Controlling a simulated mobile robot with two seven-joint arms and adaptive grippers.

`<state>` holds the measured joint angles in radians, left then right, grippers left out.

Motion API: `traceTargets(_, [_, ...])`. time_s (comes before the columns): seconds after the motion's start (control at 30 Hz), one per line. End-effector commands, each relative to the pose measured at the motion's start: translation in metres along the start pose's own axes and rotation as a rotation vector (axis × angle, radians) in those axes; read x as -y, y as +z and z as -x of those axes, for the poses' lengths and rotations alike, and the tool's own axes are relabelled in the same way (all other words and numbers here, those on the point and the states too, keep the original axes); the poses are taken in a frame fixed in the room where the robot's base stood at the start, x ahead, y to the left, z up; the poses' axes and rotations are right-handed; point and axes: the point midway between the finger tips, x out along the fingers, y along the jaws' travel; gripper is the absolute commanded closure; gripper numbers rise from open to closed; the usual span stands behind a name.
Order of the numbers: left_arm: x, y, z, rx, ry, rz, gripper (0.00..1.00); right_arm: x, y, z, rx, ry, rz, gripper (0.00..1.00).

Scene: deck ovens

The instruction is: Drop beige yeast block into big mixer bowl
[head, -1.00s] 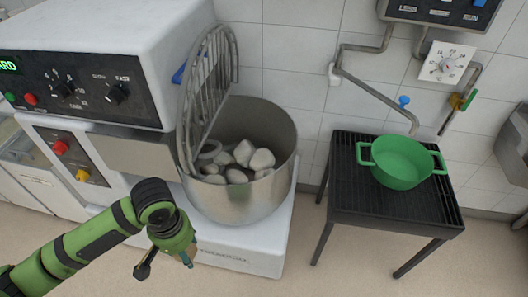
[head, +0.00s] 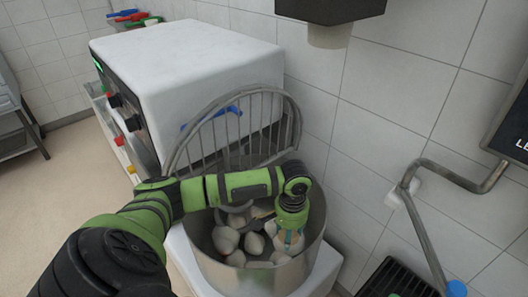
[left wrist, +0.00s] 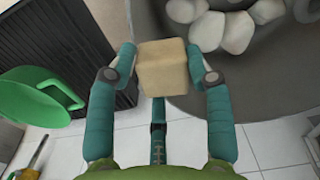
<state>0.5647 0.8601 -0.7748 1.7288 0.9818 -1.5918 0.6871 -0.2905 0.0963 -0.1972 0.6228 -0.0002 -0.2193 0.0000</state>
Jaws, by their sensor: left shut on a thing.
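My left gripper (head: 289,238) reaches over the big mixer bowl (head: 245,280), at its right side. In the left wrist view its fingers (left wrist: 161,60) are shut on the beige yeast block (left wrist: 163,72), one on each side. The block lies at the edge of the bowl's grey interior (left wrist: 258,78) in that view. In the head view the block is mostly hidden by the gripper. White lumps (head: 226,240) lie in the bowl. My right gripper is in neither current view.
The raised wire guard (head: 235,130) stands behind the bowl, beside the white mixer housing (head: 190,70). A tiled wall is close on the right, with a bent pipe (head: 418,215).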

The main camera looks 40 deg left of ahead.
Motion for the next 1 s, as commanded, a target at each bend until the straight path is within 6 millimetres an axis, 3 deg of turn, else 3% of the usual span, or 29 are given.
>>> traceTargets(0.03, [0.024,-0.015,-0.001,-0.001,-0.004,0.029,1.00,0.003,0.002,-0.002,0.002,-0.004,-0.001,0.47])
traceTargets(0.2, [0.082,-0.045,0.002,-0.001,-0.001,0.081,1.00,0.014,0.007,-0.004,0.010,-0.018,-0.002,0.47])
traceTargets(0.4, [0.117,-0.059,0.005,-0.001,0.001,0.111,1.00,0.025,0.012,-0.005,0.018,-0.032,-0.002,0.47])
traceTargets(0.67, [0.123,-0.060,-0.005,0.000,0.001,0.114,1.00,0.021,0.011,-0.018,0.016,-0.025,-0.002,0.47])
traceTargets(1.0, [0.122,-0.060,-0.044,0.001,0.000,0.114,1.00,0.013,0.013,-0.061,0.010,-0.014,-0.006,0.47])
